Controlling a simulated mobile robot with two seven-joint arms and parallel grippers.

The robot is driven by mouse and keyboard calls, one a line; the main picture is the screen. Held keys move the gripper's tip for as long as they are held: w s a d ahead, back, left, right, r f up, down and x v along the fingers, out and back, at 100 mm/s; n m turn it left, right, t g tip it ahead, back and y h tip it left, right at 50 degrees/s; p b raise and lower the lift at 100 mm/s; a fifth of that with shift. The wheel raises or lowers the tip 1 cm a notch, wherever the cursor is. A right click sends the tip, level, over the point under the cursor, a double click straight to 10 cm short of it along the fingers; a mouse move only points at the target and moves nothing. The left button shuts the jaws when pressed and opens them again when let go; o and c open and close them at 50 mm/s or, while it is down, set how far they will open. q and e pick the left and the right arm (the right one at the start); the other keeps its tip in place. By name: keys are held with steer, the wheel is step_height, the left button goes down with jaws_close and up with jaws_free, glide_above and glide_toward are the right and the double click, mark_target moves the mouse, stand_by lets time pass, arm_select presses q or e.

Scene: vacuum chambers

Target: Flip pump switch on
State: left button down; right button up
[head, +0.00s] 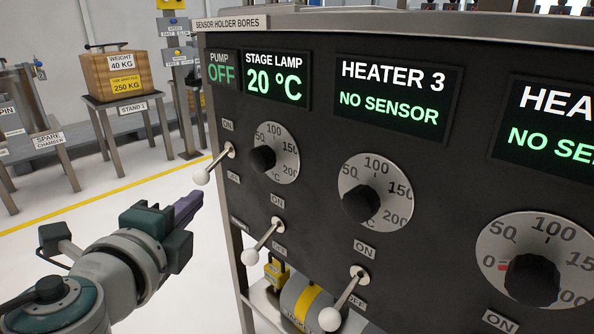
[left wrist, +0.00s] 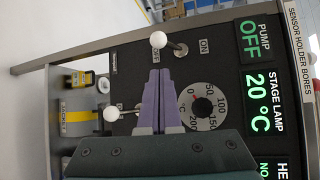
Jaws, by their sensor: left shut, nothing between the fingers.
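The pump switch (head: 213,164) is a toggle with a white ball end at the left edge of the dark panel. Its lever tilts down and outward, away from the ON label. The pump display (head: 222,70) above reads OFF. My left gripper (head: 198,198) has purple fingers, shut and empty, just below the switch's ball in the head view. In the left wrist view the closed fingertips (left wrist: 160,73) lie close to the pump switch's white ball (left wrist: 158,40), with a small gap in the picture. My right gripper is out of view.
A second toggle (head: 264,242) and a third toggle (head: 345,298) sit lower on the panel. The stage lamp dial (head: 264,158) is right of the pump switch. A stand with a weight box (head: 113,74) is behind left.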

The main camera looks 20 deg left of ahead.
mark_target(214, 162)
arm_select(q)
steer(key=b+x, duration=0.3)
steer(key=x, duration=0.6)
steer(key=r+m+g+p, duration=0.1)
steer(key=p, duration=0.5)
steer(key=r+m+g+p, duration=0.1)
steer(key=r+g+p, duration=0.1)
steer(key=p, duration=0.4)
steer(key=shift+s+a+g, duration=0.1)
steer(key=shift+s+g, duration=0.2)
steer(key=shift+r+m+g+p, duration=0.4)
steer(key=shift+g+p, duration=0.4)
steer(key=shift+p, duration=0.8)
steer(key=shift+r+p, duration=0.45)
steer(key=shift+p, duration=0.3)
stand_by(1.0)
